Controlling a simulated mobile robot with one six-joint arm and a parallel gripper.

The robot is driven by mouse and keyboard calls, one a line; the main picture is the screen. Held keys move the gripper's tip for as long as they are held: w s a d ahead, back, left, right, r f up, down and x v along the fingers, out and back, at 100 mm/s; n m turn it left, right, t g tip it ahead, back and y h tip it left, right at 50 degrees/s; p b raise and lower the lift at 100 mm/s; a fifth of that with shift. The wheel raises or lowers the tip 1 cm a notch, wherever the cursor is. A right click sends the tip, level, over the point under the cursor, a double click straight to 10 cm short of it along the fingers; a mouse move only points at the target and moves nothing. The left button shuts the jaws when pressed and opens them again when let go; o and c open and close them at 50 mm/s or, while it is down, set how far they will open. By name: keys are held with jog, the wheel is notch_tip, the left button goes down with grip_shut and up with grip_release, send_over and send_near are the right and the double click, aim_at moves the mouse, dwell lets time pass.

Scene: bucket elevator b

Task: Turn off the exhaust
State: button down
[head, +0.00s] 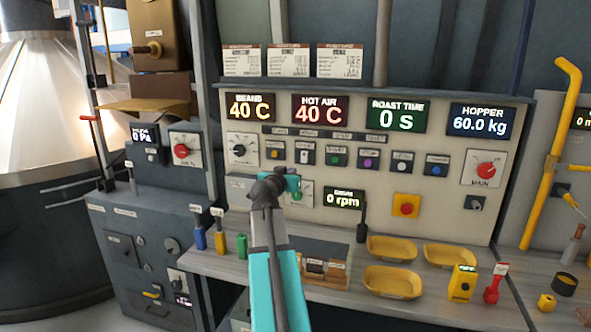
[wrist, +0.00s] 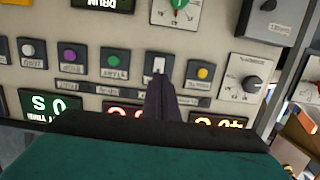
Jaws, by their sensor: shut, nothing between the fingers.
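The control panel (head: 462,135) carries a row of small controls, and I cannot read which label says exhaust. A white switch (head: 305,153) sits in that row between an orange button (head: 275,153) and a green one (head: 336,156). In the wrist view, which is upside down, the white switch (wrist: 158,64) is upright in its dark plate. My gripper (head: 291,182) is shut and empty, just below this row in the head view. In the wrist view my gripper's dark fingers (wrist: 160,82) overlap the lower part of the switch plate; I cannot tell whether they touch it.
A 0 Pa display (head: 144,135) and a red knob (head: 181,151) are on the left cabinet. A black dial (head: 239,148) and green-pointer dial (wrist: 178,8) are nearby. Yellow trays (head: 392,282) lie on the bench. A yellow pipe (head: 547,160) stands at right.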

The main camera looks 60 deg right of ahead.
aim_at(304, 163)
jog(key=shift+p+x, duration=2.85)
jog(key=shift+x, duration=3.9)
jog(key=shift+d, duration=0.15)
jog(key=shift+d+f+b, duration=0.1)
jog(key=shift+b, duration=0.2)
jog(key=shift+s+d+f+b, duration=0.15)
jog(key=shift+b, duration=0.8)
jog(key=shift+w+a, duration=0.25)
jog(key=shift+a, duration=0.1)
